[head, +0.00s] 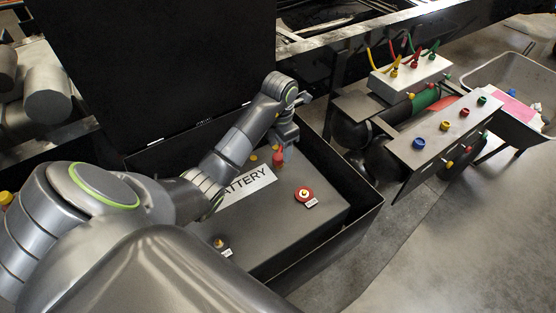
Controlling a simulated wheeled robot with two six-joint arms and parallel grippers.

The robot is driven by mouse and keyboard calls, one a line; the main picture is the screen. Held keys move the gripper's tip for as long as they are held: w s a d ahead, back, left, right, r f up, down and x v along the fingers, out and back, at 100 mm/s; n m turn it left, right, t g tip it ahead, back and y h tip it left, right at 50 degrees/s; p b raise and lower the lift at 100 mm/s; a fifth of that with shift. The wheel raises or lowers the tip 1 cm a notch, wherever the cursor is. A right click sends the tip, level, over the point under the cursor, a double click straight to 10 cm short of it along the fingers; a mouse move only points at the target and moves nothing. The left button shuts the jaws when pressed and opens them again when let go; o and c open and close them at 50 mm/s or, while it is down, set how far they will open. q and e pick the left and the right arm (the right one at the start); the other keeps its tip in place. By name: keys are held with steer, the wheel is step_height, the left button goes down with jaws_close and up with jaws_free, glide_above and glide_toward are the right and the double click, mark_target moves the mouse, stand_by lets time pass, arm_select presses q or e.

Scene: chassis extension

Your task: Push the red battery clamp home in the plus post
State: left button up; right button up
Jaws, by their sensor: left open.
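The dark battery (325,213) with a white BATTERY label (248,186) sits in an open black box. A red round terminal with a brass centre (304,194) and a small tag lies on its right part; I take it for the plus post. A small red piece (278,155), probably the red clamp, is at the battery's far edge. My left gripper (284,137) is open just above this red piece; whether they touch I cannot tell. The gripper partly hides that edge. My right gripper is not in view.
A dark post with a brass top (219,242) is near the battery's front. The box's raised lid (155,60) stands behind my left arm. To the right are a panel with coloured knobs (440,140) and a grey bin (500,75). The floor at lower right is clear.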

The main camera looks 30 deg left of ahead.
mark_target(278, 155)
arm_select(q)
step_height(278, 155, down, 2)
steer(key=shift+a+f+b, duration=0.1)
steer(key=shift+a+b, duration=0.05)
steer(key=shift+b, duration=0.55)
step_height(278, 155, down, 2)
steer(key=shift+f+p, duration=0.1)
steer(key=shift+p, duration=0.3)
steer(key=shift+f, duration=0.3)
steer(key=c, duration=1)
steer(key=shift+a+r, duration=0.1)
steer(key=shift+r, duration=1.15)
step_height(278, 155, up, 6)
steer(key=p, duration=0.4)
steer(key=shift+f, duration=0.1)
steer(key=shift+r+p, duration=0.85)
steer(key=shift+p, duration=0.15)
